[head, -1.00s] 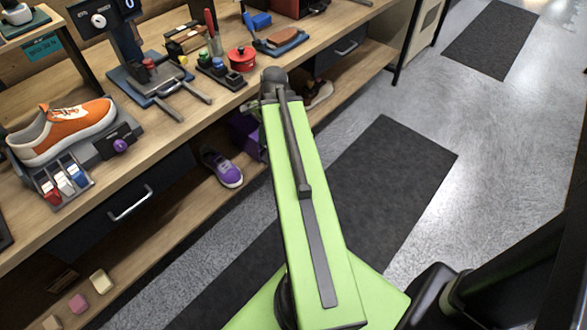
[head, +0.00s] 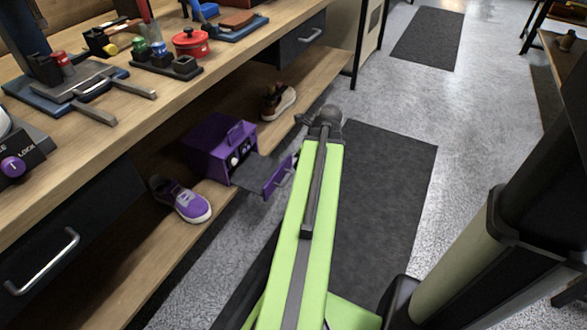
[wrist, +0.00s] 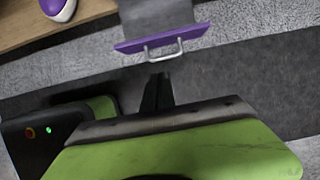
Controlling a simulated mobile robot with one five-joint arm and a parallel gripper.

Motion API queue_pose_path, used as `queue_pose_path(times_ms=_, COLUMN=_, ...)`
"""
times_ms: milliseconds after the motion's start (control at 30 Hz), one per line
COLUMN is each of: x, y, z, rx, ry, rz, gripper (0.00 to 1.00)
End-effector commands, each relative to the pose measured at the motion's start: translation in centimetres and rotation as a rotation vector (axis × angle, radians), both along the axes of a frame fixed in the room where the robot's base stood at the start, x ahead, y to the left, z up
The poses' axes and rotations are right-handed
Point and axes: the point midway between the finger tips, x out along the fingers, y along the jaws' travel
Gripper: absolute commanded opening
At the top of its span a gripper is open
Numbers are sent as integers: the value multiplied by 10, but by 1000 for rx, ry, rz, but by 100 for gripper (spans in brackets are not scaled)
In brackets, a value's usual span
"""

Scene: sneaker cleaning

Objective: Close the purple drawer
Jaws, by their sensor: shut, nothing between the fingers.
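The purple drawer is pulled out of a purple box (head: 212,145) on the lower shelf. Its purple front panel (head: 277,178) sticks out past the shelf edge, joined by a dark grey tray (head: 250,170). In the wrist view the drawer front (wrist: 130,46) and its metal handle (wrist: 164,50) are at the top, with the grey tray (wrist: 155,16) behind. My gripper (wrist: 158,78) is shut and empty, just below the handle in that view, with a small gap between them. In the head view my green arm stands right beside the drawer front and hides my gripper.
A purple sneaker (head: 183,200) lies on the lower shelf (head: 170,245) left of the box. A brown shoe (head: 278,102) stands right of it. The workbench top (head: 120,125) overhangs the shelf. Open floor with dark mats (head: 385,190) lies to the right.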

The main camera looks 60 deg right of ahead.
Motion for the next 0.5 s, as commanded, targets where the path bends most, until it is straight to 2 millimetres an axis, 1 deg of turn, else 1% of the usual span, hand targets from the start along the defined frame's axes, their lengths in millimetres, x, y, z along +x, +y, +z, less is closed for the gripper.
queue_pose_path(times_ms=33, x=4, y=-1, z=-22, rx=0, ry=0, rz=1, gripper=0)
queue_pose_path(times_ms=200, x=18, y=-1, z=-58, rx=1, ry=0, rz=1, gripper=0)
queue_pose_path(times_ms=333, x=28, y=-1, z=-82, rx=0, ry=1, rz=0, gripper=0)
queue_pose_path(times_ms=367, x=31, y=-1, z=-84, rx=0, ry=0, rz=1, gripper=0)
queue_pose_path(times_ms=400, x=40, y=-2, z=-74, rx=0, ry=0, rz=3, gripper=0)
queue_pose_path(times_ms=500, x=54, y=-2, z=-72, rx=-1, ry=1, rz=2, gripper=0)
